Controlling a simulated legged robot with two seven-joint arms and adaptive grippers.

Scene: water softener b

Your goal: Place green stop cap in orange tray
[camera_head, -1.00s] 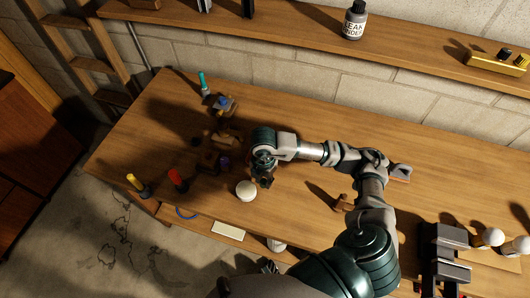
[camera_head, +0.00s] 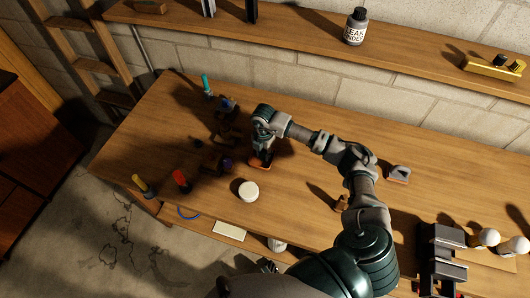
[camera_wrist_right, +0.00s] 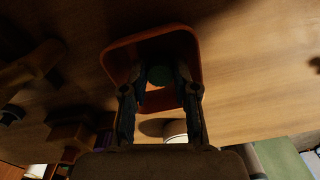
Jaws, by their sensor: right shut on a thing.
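My right gripper (camera_head: 261,158) points down over the orange tray (camera_head: 260,165), whose rim shows just below the fingers in the head view. In the right wrist view the tray's orange rim (camera_wrist_right: 151,37) curves around the fingertips. The small round green stop cap (camera_wrist_right: 159,75) sits between the fingertips of the right gripper (camera_wrist_right: 160,88), which is shut on it, inside the tray's outline. Shadow hides whether the cap touches the tray floor. In the head view the gripper hides the cap. My left gripper is not in view.
A white round lid-like thing (camera_head: 248,191) stands just in front of the tray. Dark parts (camera_head: 212,160) lie to its left, with red (camera_head: 181,181) and yellow-handled (camera_head: 143,185) tools near the bench edge. Bare wood (camera_head: 310,170) is on the right.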

